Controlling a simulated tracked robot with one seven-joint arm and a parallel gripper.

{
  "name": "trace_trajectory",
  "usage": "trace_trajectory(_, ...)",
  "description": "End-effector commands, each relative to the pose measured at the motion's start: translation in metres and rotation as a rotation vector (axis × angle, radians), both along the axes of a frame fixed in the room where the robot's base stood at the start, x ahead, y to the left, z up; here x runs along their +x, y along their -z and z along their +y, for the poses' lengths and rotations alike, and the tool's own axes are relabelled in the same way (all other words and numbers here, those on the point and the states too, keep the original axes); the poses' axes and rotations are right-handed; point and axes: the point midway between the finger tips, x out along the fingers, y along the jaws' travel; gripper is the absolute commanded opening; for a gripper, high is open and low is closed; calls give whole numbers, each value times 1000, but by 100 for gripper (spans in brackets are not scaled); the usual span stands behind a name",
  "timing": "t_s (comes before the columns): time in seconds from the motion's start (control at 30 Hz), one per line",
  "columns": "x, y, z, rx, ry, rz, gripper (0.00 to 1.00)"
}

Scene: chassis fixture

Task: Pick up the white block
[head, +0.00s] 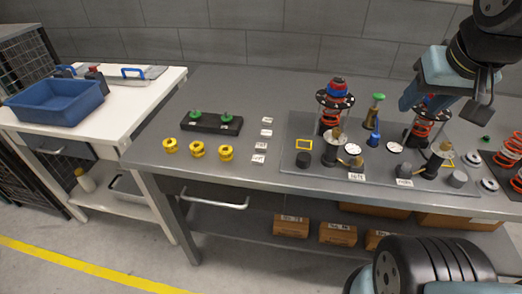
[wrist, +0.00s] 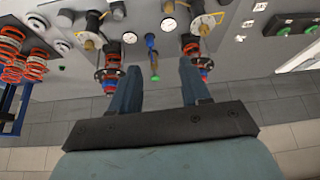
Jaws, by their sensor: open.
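Several small white blocks lie in a column on the grey table, left of the fixture plate. The far one (head: 267,120) and the near one (head: 258,158) show in the head view; some bear dark marks. Which one is meant I cannot tell. Small white pieces (wrist: 247,23) also show at the upper right of the wrist view. My gripper (head: 441,106) hangs over the right part of the fixture, well to the right of the white blocks. In the wrist view its two blue fingers (wrist: 160,70) are spread with nothing held between them.
The fixture plate (head: 290,167) carries red spring assemblies (head: 334,118), gauges and posts. Yellow spools (head: 197,149) and a black holder with green knobs (head: 212,125) stand left of the blocks. A blue bin (head: 57,103) sits on the white side table. The table's front left is clear.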

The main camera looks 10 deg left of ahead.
Motion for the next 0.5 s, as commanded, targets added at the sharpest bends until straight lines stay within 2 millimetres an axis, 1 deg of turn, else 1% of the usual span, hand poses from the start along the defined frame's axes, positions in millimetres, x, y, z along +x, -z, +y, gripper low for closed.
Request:
trace_trajectory(0.03, 1, 0, 1, -6, -9, 2, 52)
trace_trajectory(0.13, 7, 0, 6, -46, -71, 17, 62)
trace_trajectory(0.17, 11, 1, 7, -67, -104, 25, 65)
trace_trajectory(0.23, 20, 3, 17, -130, -208, 50, 66)
trace_trajectory(0.37, 44, 10, 44, -279, -493, 113, 66)
trace_trajectory(0.5, 69, 22, 79, -428, -844, 179, 66)
